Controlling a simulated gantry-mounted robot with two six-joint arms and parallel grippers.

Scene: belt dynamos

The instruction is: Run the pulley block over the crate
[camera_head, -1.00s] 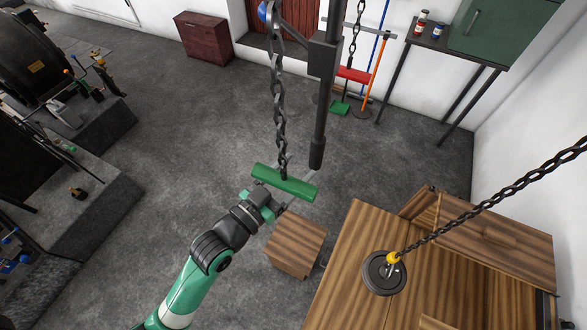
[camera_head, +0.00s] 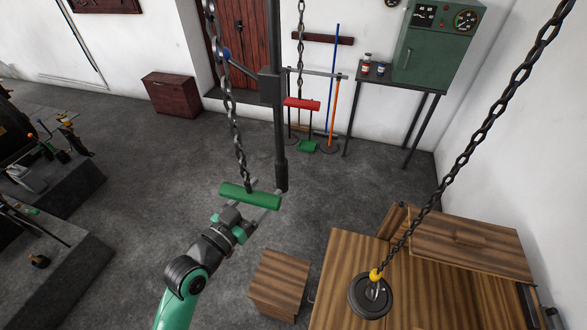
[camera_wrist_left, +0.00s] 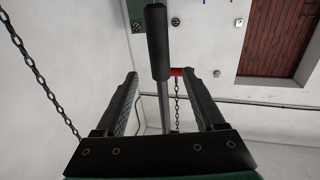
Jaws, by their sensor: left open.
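The pulley block appears to be the dark round disc with a yellow fitting (camera_head: 370,296), hanging on a chain at lower right. In the picture it overlaps a large wooden crate (camera_head: 345,262); its height above the wood is unclear. A green handle bar (camera_head: 250,196) hangs from another chain. My left gripper (camera_head: 262,200) is open beside this bar, which overlaps it in the head view. In the left wrist view, the open fingers (camera_wrist_left: 168,100) have no object clearly held between them; a dark post and a red bar (camera_wrist_left: 177,72) show beyond. My right gripper is out of view.
A red bar (camera_head: 301,104) hangs farther back. A smaller wooden box (camera_head: 280,280) stands left of the crate. Machinery (camera_head: 40,170) fills the left side. The floor between (camera_head: 150,200) is clear.

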